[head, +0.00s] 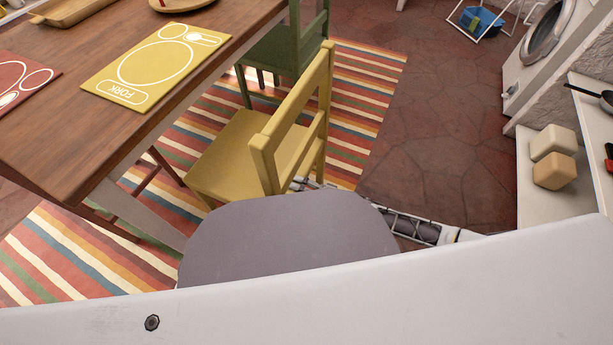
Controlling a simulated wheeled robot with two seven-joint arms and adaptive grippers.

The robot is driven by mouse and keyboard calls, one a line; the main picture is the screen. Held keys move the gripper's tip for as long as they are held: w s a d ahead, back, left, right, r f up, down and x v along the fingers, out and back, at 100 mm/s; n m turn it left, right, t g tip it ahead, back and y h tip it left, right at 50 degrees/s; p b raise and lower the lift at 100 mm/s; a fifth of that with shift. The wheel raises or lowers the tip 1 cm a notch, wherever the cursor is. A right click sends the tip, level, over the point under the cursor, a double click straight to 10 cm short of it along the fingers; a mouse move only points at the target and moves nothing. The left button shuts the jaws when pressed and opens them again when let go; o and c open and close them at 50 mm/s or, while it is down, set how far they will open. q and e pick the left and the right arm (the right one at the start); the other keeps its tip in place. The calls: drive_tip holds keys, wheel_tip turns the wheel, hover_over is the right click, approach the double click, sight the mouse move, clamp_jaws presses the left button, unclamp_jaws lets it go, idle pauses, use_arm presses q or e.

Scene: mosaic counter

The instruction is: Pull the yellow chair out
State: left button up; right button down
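The yellow chair (228,157) stands upright on the striped rug in the middle of the head view. Its seat faces the wooden table (75,135) and its front lies close to the table's edge. Its backrest (296,118) is on the side away from the table. A black and white part of my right arm shows low, right of the chair. A small piece of it appears near the foot of the backrest. I cannot make out the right gripper's fingers or whether they touch the chair. My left gripper is not in view.
A green chair (283,48) stands just behind the yellow one. A yellow placemat (150,68) and a red one (22,82) lie on the table. The striped rug (365,75) lies beneath. Stone floor (440,120) is clear to the right, before a washing machine (545,45) and a shelf.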

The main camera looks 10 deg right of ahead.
drive_tip(key=shift+w+a+r+p, duration=0.1)
drive_tip(key=shift+w+r+p, duration=0.05)
drive_tip(key=shift+r, duration=0.35)
drive_tip(key=shift+w+a+r+p, duration=0.1)
drive_tip(key=shift+r+p, duration=0.05)
drive_tip(key=shift+r, duration=0.35)
drive_tip(key=shift+w+r, duration=0.1)
drive_tip(key=shift+r, duration=0.2)
drive_tip(key=shift+f+b, duration=0.3)
drive_tip(key=shift+f, duration=0.25)
drive_tip(key=shift+s+f+b, duration=0.2)
drive_tip(key=shift+f+b, duration=0.3)
drive_tip(key=shift+f, duration=0.5)
drive_tip(key=c, duration=0.9)
unclamp_jaws()
drive_tip(key=shift+o, duration=0.5)
drive_tip(key=shift+s+d+f, duration=0.1)
